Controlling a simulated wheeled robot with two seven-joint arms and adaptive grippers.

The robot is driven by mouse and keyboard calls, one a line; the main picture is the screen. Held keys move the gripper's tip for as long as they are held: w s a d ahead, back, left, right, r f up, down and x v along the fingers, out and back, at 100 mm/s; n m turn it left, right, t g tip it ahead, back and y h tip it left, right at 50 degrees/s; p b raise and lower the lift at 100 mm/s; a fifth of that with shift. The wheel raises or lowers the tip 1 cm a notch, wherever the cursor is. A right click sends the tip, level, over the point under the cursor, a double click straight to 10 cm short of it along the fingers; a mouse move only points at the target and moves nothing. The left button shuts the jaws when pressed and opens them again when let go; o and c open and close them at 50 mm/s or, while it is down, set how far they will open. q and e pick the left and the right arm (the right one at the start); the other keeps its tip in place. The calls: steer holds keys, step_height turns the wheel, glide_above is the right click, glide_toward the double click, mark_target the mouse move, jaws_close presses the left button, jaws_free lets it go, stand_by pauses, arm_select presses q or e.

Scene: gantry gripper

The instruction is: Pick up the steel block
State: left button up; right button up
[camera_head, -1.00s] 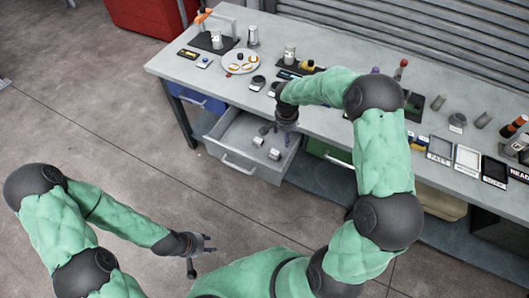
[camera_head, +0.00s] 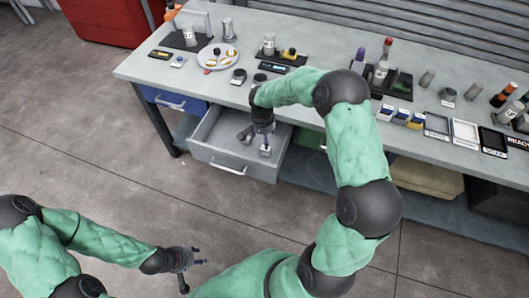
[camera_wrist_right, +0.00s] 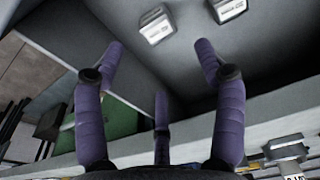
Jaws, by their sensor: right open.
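Two small pale metallic blocks lie apart in the open drawer. In the right wrist view, one block (camera_wrist_right: 156,26) is above the gap between the fingers and the other block (camera_wrist_right: 229,9) is at the top edge, partly cut off. I cannot tell which is the steel block. My right gripper (camera_head: 255,143) points down into the drawer, open and empty, its three purple fingers (camera_wrist_right: 160,62) spread and apart from both blocks. In the head view it largely covers the blocks. My left gripper (camera_head: 192,268) is open and empty, low over the floor.
The grey drawer (camera_head: 210,146) is pulled out below the workbench (camera_head: 300,92); its walls surround my right gripper closely. A blue drawer (camera_head: 172,99) is left of it. A plate (camera_head: 217,55), bottles and small trays stand on the bench. The floor at left is clear.

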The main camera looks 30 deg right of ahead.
steer(key=b, duration=0.1)
glide_above(265, 151)
steer(key=f, duration=0.2)
steer(key=w+f, duration=0.1)
steer(key=f, duration=0.1)
steer(key=shift+d+f, duration=0.1)
steer(key=shift+d, duration=0.05)
steer(key=f+b, duration=0.1)
steer(key=f, duration=0.2)
steer(key=f+b, duration=0.1)
steer(key=f, duration=0.1)
steer(key=shift+w+d+b, duration=0.1)
steer(key=shift+d+b, duration=0.15)
steer(key=shift+b, duration=0.1)
steer(key=shift+r, duration=0.1)
jaws_close()
